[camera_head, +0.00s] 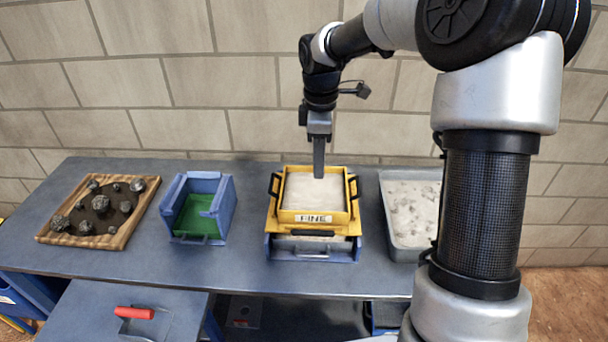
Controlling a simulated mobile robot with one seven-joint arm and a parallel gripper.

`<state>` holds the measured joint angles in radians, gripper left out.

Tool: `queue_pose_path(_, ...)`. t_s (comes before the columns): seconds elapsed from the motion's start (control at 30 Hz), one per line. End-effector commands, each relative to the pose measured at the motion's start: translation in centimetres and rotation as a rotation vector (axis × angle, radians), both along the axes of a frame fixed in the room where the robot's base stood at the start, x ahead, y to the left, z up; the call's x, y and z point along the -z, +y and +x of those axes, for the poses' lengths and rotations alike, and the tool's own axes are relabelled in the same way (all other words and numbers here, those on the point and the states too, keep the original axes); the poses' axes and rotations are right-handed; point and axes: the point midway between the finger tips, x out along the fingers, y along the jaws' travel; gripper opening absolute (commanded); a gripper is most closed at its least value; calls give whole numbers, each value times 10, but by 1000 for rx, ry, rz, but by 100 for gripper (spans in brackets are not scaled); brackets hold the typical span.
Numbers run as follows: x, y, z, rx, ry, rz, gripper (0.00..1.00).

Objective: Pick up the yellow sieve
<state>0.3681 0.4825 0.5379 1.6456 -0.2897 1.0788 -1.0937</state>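The yellow sieve (341,220) is a square frame labelled "FINE" with a pale mesh or fill inside and dark handles at its left and right sides. It sits on top of a blue-grey box (344,256) on the table. My gripper (319,172) points straight down over the sieve, its tips near the sieve's back part. The fingers appear as one narrow dark shape from this side, so I cannot see a gap between them. I cannot tell whether the tips touch the sieve's inside.
On the blue-grey table (150,262), a wooden tray (52,237) holds dark rocks. A blue bin (222,215) with a green inside stands left of the sieve. A grey tray (409,254) with pale gravel is to the right. A red-handled tool (134,313) lies on a lower surface. A brick wall stands behind.

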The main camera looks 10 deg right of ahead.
Motion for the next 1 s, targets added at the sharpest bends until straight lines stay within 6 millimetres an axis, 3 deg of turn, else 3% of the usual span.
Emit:
queue_pose_path(0.17,21,1,1,-29,17,16,27)
queue_pose_path(0.6,112,2,1,-27,18,14,27)
queue_pose_path(1.0,149,5,4,-28,18,14,27)
